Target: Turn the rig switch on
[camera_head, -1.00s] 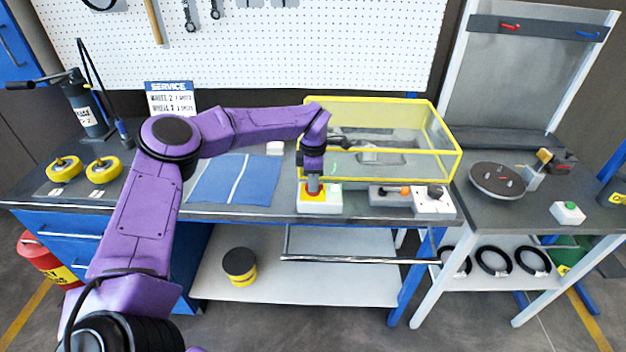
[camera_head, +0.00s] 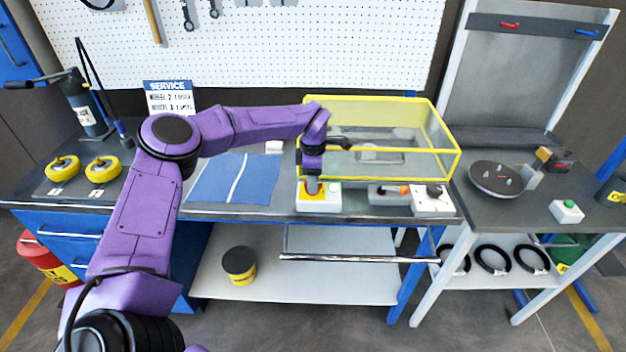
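My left gripper (camera_head: 312,184) points down over a white switch box (camera_head: 318,203) at the front edge of the main bench. The box has a yellow top patch, a red button just under the fingertips, and a green spot at its right. The fingertips cover part of the button; I cannot tell whether they touch it. The fingers look close together, but their gap is too small to make out. My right gripper is out of view.
A yellow-framed clear guard (camera_head: 440,135) stands right behind the boxes. A blue mat (camera_head: 232,180) lies left of them. The right table holds a round dark plate (camera_head: 497,178) and a white box with a green button (camera_head: 567,211). A drawer rail (camera_head: 355,258) juts out below.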

